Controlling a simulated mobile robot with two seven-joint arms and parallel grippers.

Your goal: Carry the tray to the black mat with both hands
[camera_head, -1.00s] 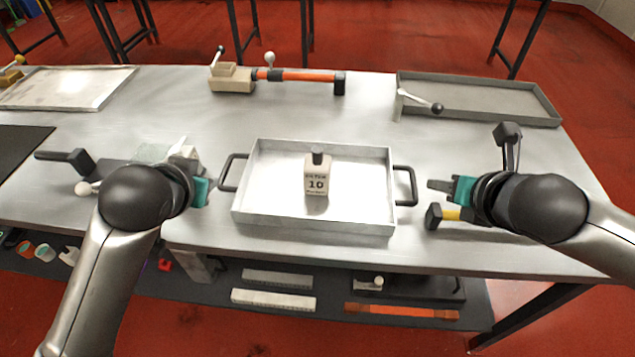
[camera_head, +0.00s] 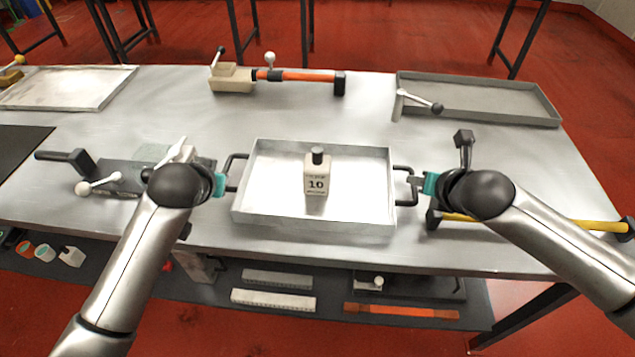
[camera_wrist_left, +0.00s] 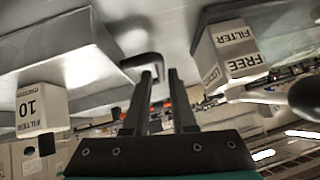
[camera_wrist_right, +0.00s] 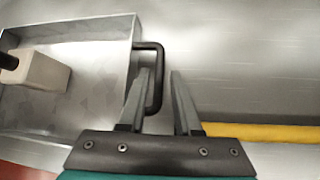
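The metal tray (camera_head: 270,222) lies on the table in front of me, with a small bottle-shaped weight marked 10 (camera_head: 316,180) standing in it. The tray has a black left handle (camera_head: 232,164) and a black right handle (camera_head: 408,202). My left gripper (camera_head: 226,184) is at the left handle; in the left wrist view its fingers (camera_wrist_left: 165,80) are apart, with the handle just ahead of them. My right gripper (camera_head: 415,182) is at the right handle; in the right wrist view its fingers (camera_wrist_right: 163,80) are apart, the left one overlapping the handle. The black mat (camera_head: 18,148) is at the left table edge.
A clamp-like device with a black handle (camera_head: 65,158) lies beside my left gripper. A yellow-handled tool (camera_head: 590,225) lies beneath my right arm. An orange bar tool (camera_head: 300,76) and a grey tray (camera_head: 490,100) are at the back. Bare table separates tray and back items.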

